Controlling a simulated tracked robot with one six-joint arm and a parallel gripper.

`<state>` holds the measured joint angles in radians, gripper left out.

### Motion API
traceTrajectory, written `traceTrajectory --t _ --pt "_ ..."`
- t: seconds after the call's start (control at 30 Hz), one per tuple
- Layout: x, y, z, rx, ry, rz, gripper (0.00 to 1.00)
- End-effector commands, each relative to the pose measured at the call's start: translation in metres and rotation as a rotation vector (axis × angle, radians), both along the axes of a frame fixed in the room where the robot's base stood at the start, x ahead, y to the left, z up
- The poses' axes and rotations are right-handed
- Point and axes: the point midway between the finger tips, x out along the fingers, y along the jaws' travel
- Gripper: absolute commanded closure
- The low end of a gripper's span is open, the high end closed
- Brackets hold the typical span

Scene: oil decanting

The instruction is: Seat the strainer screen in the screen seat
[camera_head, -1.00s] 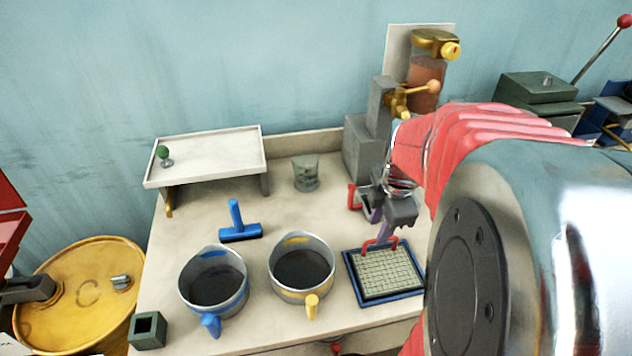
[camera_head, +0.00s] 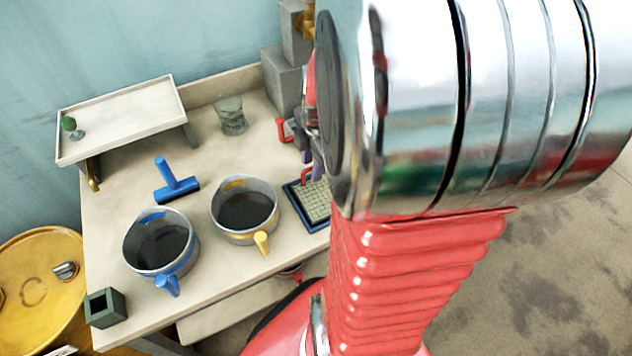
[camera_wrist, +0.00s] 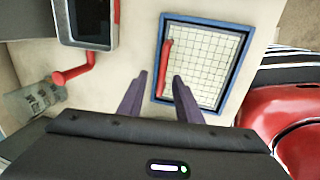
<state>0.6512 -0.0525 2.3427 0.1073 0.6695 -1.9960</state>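The strainer screen is a pale mesh grid (camera_wrist: 208,62) with a red bar handle (camera_wrist: 166,68) along its left side in the wrist view. It lies flat inside a blue rectangular frame (camera_wrist: 238,78); I cannot tell whether this frame is the screen seat. The mesh also shows in the head view (camera_head: 316,201), partly behind my arm. My gripper (camera_wrist: 160,76) is open, its two purple fingers apart, with the red handle showing between and beyond their tips. I cannot tell how far above the handle they are. In the head view my arm hides most of the gripper.
A dark box with a red handle (camera_wrist: 76,72) stands left of the frame in the wrist view. A yellow-marked pot (camera_head: 243,224), a blue-marked pot (camera_head: 135,255), a blue T-shaped tool (camera_head: 177,187) and a glass (camera_head: 231,115) stand left of the screen. A raised shelf (camera_head: 125,117) is behind.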

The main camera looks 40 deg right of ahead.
Motion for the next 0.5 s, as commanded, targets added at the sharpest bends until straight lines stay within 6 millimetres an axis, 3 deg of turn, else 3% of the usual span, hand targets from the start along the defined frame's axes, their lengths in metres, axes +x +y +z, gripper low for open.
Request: traceTrajectory --t 0.2,0.5 --pt "0.0 -0.0001 0.0002 0.0 0.0 0.0 0.7" --pt "0.0 -0.0002 0.0002 0.0 0.0 0.0 0.91"
